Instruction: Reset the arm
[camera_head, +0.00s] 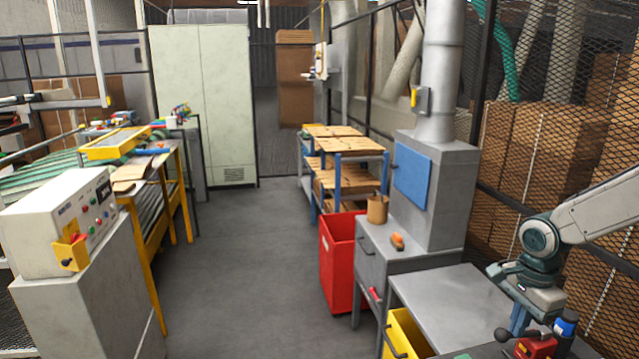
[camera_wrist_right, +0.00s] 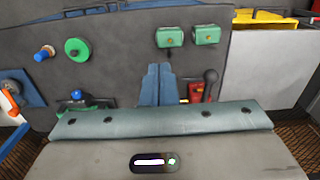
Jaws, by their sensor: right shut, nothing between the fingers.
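My right arm comes in from the right edge in the head view. Its right gripper (camera_head: 517,320) points down over the grey bench at the lower right, close to a red device. In the right wrist view the two blue-grey fingers of the right gripper (camera_wrist_right: 158,84) are together with nothing between them. Grey work surface with small fittings lies beyond them. My left gripper is not in view.
The red device (camera_head: 536,346) and a blue-topped fitting (camera_head: 565,325) stand by the right gripper. A grey bench (camera_head: 450,300), yellow bin (camera_head: 402,338) and red bin (camera_head: 338,262) are to its left. A mesh fence (camera_head: 560,150) runs behind. The central floor (camera_head: 235,270) is clear.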

